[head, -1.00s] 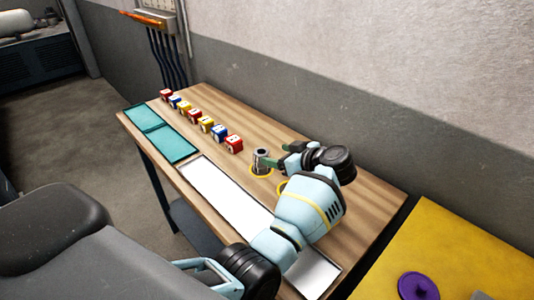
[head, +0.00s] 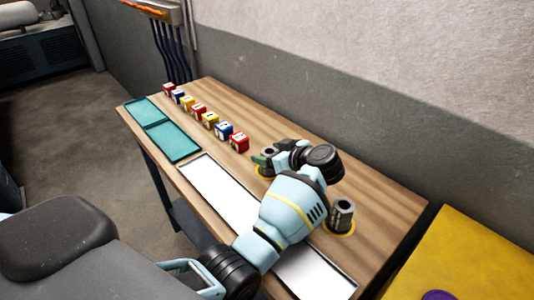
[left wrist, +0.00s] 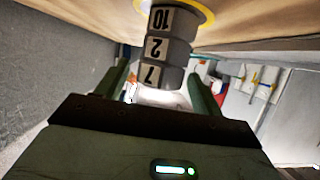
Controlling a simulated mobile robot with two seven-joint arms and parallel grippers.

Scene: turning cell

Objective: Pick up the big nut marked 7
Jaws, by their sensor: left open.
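The big nut marked 7 (left wrist: 165,77) is the top one in a stack, shown upside down in the left wrist view. Below it in the stack are nuts marked 2 (left wrist: 165,48) and 10 (left wrist: 172,20). The top of this stack (head: 268,152) also shows in the head view. My left gripper (left wrist: 158,72) is open, with its fingers on either side of the 7 nut. I cannot tell whether they touch it. In the head view my left gripper (head: 269,157) hides part of the stack. My right gripper is not in view.
A second grey stack (head: 342,214) stands on a yellow ring nearer the table's right end. Several coloured cubes (head: 209,119) stand in a row along the table (head: 345,174). Teal trays (head: 172,141) and a white panel (head: 220,196) line the front edge. A wall runs behind.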

